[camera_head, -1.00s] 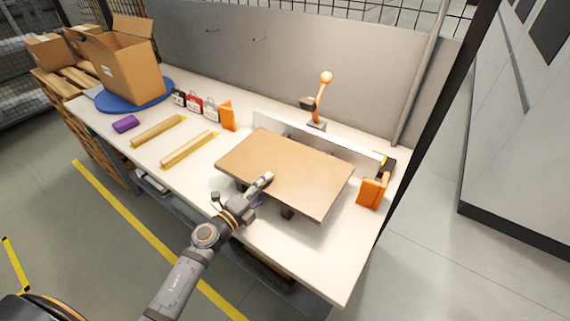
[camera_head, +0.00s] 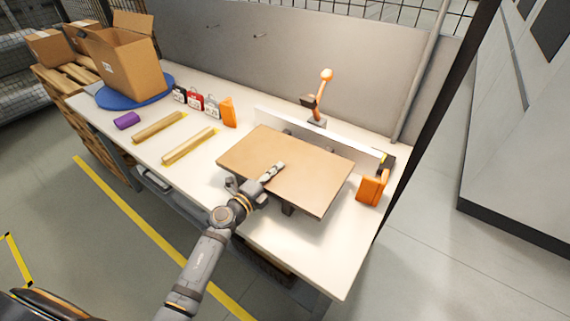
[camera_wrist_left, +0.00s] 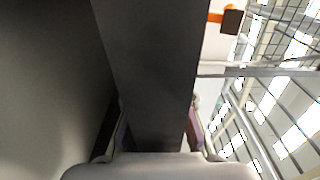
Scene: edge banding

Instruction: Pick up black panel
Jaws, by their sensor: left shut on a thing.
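A large flat panel (camera_head: 295,155) has a tan top in the head view, with its near edge towards me. No panel with a black top shows there. In the left wrist view, a dark, nearly black edge (camera_wrist_left: 150,60) runs between the two fingers. My left gripper (camera_head: 274,171) is at the panel's near edge, one finger lying over the top; the other is hidden below. In the left wrist view the gripper (camera_wrist_left: 157,128) is shut on this dark edge. The panel sits above the table on supports that are mostly hidden. My right gripper is not in view.
The white table (camera_head: 270,233) carries orange blocks (camera_head: 371,188), two tan strips (camera_head: 188,146), a purple roll (camera_head: 127,120) and a box (camera_head: 128,68) on a blue disc. A pale fence (camera_head: 345,142) and an orange-knobbed lever (camera_head: 322,95) stand behind the panel. A grey wall closes the back.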

